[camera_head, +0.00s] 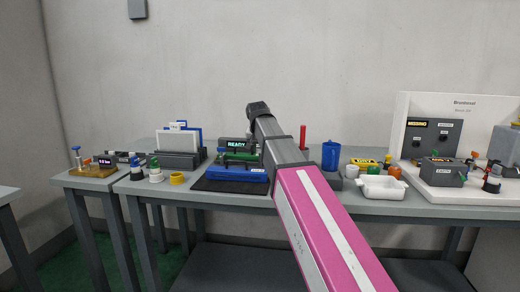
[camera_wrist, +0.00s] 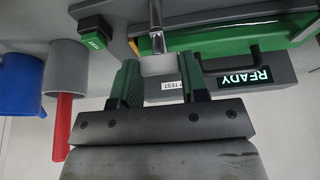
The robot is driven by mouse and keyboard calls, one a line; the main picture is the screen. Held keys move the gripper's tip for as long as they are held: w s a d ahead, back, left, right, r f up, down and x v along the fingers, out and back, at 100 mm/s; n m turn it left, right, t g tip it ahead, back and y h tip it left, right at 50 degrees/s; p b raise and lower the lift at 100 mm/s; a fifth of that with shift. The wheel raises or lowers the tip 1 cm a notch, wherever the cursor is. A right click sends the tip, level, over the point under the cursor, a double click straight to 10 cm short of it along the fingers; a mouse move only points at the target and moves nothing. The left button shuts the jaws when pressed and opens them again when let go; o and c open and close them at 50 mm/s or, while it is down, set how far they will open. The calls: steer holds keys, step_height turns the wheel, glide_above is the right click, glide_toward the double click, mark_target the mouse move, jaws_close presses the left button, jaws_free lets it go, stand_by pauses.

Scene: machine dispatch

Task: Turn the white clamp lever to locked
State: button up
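The white clamp lever's block-shaped end (camera_wrist: 157,65) shows in the wrist view on a bright metal rod (camera_wrist: 157,25). My gripper (camera_wrist: 160,78) has its two green-padded fingers on either side of the white end. The fingers stand apart, with a thin gap seeming to show at the right finger, so I see no firm hold. In the head view my arm covers the gripper and the lever. The fixture there has a green part, a blue base (camera_head: 235,174) and a READY display (camera_head: 237,144), also in the wrist view (camera_wrist: 243,77).
A green-topped button box (camera_wrist: 95,35), a grey cup (camera_wrist: 66,65), a red rod (camera_wrist: 62,125) and a blue cup (camera_wrist: 20,85) are left in the wrist view.

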steer(key=o, duration=0.4)
steer(key=v, duration=1)
steer(key=shift+s+r, duration=0.2)
steer(key=shift+r, duration=0.2)
steer(key=shift+s, duration=0.15)
